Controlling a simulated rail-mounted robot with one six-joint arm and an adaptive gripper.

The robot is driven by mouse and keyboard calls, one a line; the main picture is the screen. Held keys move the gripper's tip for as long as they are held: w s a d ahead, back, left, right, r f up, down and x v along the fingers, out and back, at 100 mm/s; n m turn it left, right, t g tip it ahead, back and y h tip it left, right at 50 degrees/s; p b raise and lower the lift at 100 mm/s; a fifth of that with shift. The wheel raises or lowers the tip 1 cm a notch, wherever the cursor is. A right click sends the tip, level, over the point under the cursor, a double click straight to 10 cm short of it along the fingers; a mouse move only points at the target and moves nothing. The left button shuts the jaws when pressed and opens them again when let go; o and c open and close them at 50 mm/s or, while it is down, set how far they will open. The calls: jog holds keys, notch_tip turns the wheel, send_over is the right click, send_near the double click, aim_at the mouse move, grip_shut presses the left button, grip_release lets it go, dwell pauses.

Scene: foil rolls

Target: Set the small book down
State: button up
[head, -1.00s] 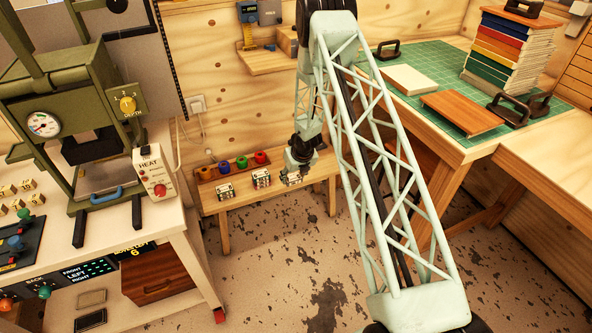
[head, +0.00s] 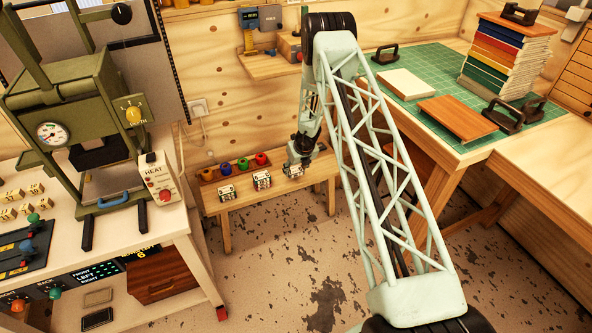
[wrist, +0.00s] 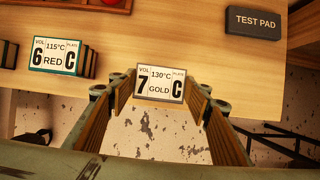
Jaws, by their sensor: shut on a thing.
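The small book (wrist: 160,86) shows a white label reading "7, 130°C, GOLD, C" in the wrist view. It sits between the tips of my gripper (wrist: 158,98), which is shut on it. The rest of the book behind the label is hidden. The book overlaps the front edge of the low wooden bench (wrist: 200,40); I cannot tell whether it touches it. In the head view my gripper (head: 297,166) is at the bench's right part, with the book mostly hidden under it.
A dark test pad (wrist: 254,22) lies at the right. Coloured rolls (head: 242,164) sit in a rack behind. The press (head: 90,120) stands far left; a green-matted table (head: 430,75) is at right.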

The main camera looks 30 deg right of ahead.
aim_at(297, 168)
jog(key=shift+w+d+f+p, duration=0.1)
jog(key=shift+w+d+p, duration=0.25)
jog(key=shift+w+p, duration=0.3)
jog(key=shift+w+d+p, duration=0.3)
jog(key=shift+w+p, duration=0.1)
jog(key=shift+p, duration=0.35)
jog(key=shift+f, duration=0.1)
jog(key=shift+f+b, duration=0.55)
jog(key=shift+f, duration=1.15)
jog(key=shift+f, duration=0.15)
jog(key=o, duration=0.9)
jog(key=shift+r, duration=0.2)
